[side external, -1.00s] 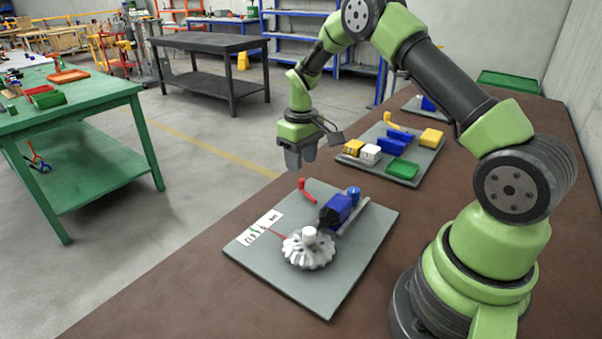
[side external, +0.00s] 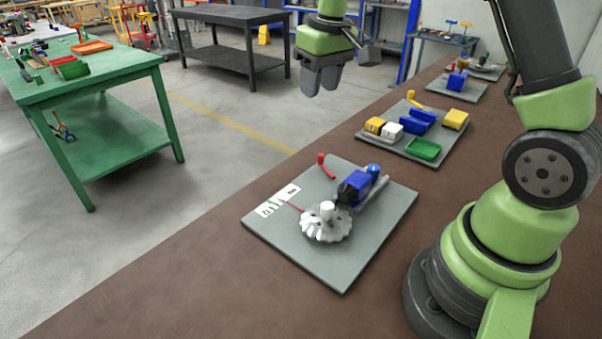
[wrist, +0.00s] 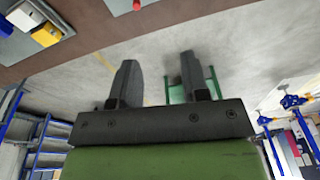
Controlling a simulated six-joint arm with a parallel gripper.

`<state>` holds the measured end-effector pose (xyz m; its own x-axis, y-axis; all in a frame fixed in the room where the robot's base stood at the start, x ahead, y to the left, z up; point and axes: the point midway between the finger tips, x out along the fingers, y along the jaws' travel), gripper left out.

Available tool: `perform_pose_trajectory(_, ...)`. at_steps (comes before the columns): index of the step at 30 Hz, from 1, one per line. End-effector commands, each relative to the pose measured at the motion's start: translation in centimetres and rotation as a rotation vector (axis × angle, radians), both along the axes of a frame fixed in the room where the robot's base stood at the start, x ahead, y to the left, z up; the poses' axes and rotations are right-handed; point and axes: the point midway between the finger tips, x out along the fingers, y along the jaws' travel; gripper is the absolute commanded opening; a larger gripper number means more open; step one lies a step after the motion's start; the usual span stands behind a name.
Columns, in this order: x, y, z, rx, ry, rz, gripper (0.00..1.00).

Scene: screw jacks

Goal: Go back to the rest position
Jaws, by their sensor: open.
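My gripper (side external: 321,79) hangs high above the floor side of the brown bench, up and to the left of the nearest grey board (side external: 355,262) in the side view. In the wrist view my gripper (wrist: 160,84) has its two fingers apart with nothing between them. The nearest board holds a white toothed wheel (side external: 326,226) with a white knob, a blue and black block (side external: 356,188), a blue knob (side external: 373,169) and a red handle (side external: 324,164). Nothing touches the gripper.
A second board (side external: 400,142) behind carries yellow, white and blue blocks and a green tray (side external: 423,149). More boards stand farther along the brown bench (side external: 215,278). A green table (side external: 110,90) stands left and a dark table (side external: 245,50) behind. Space around the gripper is clear.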

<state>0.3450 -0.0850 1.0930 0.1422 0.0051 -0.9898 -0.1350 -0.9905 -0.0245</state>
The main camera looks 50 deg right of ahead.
Motion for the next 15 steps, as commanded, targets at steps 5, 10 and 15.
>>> perform_pose_trajectory(5,-4.4,4.0,6.1,0.032,-0.136,-0.052,0.42)
perform_pose_trajectory(10,-9.5,7.2,9.3,0.085,-0.255,-0.100,0.42)
perform_pose_trajectory(15,-14.9,9.5,10.4,0.155,-0.363,-0.144,0.42)
